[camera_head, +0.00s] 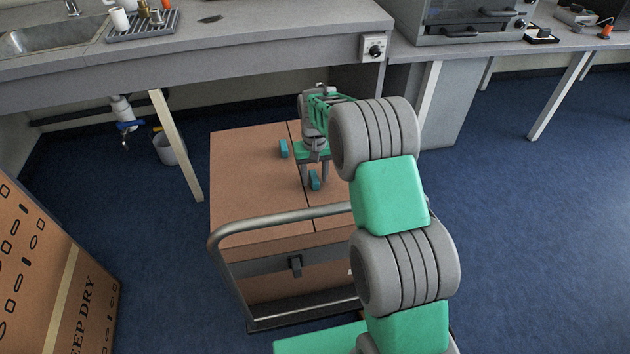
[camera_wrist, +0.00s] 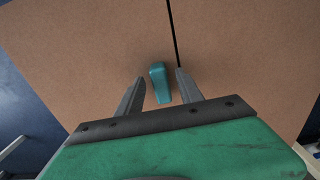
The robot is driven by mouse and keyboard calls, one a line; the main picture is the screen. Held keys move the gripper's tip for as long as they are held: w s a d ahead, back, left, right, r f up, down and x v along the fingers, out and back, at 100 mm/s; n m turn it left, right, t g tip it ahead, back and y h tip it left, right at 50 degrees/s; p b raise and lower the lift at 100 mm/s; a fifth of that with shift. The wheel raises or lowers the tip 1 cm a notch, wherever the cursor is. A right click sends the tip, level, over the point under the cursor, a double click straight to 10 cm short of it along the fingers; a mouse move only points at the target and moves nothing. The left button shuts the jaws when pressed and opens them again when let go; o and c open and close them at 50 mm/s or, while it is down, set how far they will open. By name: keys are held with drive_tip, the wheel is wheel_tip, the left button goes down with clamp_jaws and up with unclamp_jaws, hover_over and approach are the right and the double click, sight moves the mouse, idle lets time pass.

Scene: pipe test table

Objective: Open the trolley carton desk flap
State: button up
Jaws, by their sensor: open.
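The brown carton (camera_head: 255,175) stands on a trolley with a grey tube handle (camera_head: 285,218). Its top has two flaps that meet at a dark seam, and both lie flat. My gripper (camera_head: 314,184) points down over the flap near the seam. In the wrist view its open fingers (camera_wrist: 158,82) stand either side of one teal tab (camera_wrist: 159,82), with gaps showing. I cannot tell whether the fingers touch the carton top.
The trolley handle rises at the carton's near side, below my arm. A grey bench (camera_head: 220,45) with a sink (camera_head: 45,40) overhangs behind. A bucket (camera_head: 168,147) sits under it. A large printed carton (camera_head: 40,270) stands at left. Blue floor (camera_head: 520,230) is clear at right.

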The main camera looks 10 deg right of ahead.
drive_tip(key=shift+f, duration=0.75)
drive_tip(key=shift+c, duration=0.4)
clamp_jaws()
idle(0.5)
